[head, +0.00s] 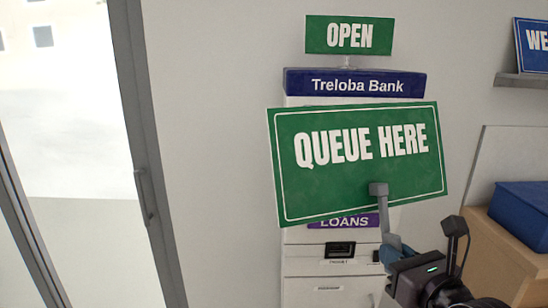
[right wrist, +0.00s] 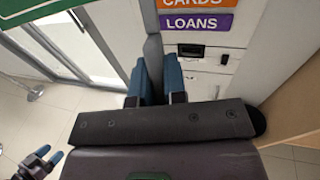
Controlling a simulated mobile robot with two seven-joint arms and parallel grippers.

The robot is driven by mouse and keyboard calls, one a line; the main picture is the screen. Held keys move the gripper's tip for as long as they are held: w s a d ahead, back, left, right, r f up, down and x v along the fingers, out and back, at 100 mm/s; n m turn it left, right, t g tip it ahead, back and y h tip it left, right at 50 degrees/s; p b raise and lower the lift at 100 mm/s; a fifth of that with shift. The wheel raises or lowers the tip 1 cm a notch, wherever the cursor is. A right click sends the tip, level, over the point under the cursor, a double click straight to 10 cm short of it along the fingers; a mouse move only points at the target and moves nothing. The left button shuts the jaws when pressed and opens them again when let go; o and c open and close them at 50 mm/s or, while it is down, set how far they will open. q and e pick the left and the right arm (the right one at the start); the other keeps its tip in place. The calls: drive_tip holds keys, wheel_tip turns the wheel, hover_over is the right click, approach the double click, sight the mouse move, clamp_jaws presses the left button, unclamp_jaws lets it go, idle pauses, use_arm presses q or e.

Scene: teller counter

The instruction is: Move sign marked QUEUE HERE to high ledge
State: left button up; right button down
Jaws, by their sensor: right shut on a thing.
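The green sign marked QUEUE HERE (head: 350,170) is held up in front of the bank machine in the head view, tilted slightly. In the right wrist view a corner of the sign (right wrist: 35,8) shows at the top left, and the right fingers (right wrist: 160,82) are close together. A grey ledge (head: 524,80) is high on the wall at the right and bears a blue sign. My left gripper (right wrist: 45,160) shows small at the lower left, its blue fingertips apart.
The Treloba Bank machine (head: 300,82) stands behind the held sign, with a green OPEN sign (head: 349,35) on top. A blue box (head: 522,208) sits on a wooden cabinet (head: 510,255) at the right. A glass door (head: 90,150) is at the left.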

sight(387, 219)
drive_tip(key=shift+r, duration=2.7)
